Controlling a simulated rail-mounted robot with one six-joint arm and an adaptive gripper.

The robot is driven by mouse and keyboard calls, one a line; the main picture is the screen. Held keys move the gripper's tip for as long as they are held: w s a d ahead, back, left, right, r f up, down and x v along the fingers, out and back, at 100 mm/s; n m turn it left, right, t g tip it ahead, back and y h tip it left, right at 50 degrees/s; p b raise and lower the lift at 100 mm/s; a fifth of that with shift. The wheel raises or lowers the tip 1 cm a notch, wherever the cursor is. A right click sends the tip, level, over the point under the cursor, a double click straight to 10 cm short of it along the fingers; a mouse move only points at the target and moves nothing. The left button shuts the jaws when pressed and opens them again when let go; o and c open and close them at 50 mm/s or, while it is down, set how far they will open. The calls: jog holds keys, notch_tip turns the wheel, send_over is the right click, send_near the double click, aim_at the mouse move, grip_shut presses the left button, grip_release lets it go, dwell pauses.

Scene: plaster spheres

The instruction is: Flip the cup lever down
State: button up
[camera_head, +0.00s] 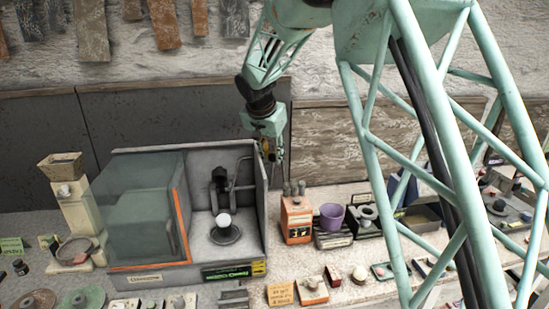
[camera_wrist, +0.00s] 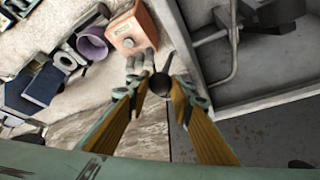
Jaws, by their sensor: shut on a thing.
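The grey machine (camera_head: 191,158) has an open booth with a white sphere (camera_head: 224,220) on a round dark plate (camera_head: 225,236). In the head view my gripper (camera_head: 271,155) hangs at the top of the booth's right wall. In the wrist view my gripper (camera_wrist: 157,88) has its two fingers on either side of a dark round knob (camera_wrist: 153,84), shut on it. The knob looks like the end of the cup lever, with a thin dark rod beside it.
A clear door with an orange edge (camera_head: 182,225) covers the booth's left part. An orange box (camera_head: 296,220) with grey posts and a purple cup (camera_head: 331,216) stand to the right. Small items line the counter's front. The wall is close behind.

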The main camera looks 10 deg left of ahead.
jog(key=shift+s+d+f+b, duration=0.15)
jog(key=shift+s+f+b, duration=0.15)
jog(key=shift+s+b, duration=0.2)
jog(key=shift+s+d+f+b, duration=0.15)
jog(key=shift+s+f+b, duration=0.1)
jog(key=shift+s+b, duration=0.2)
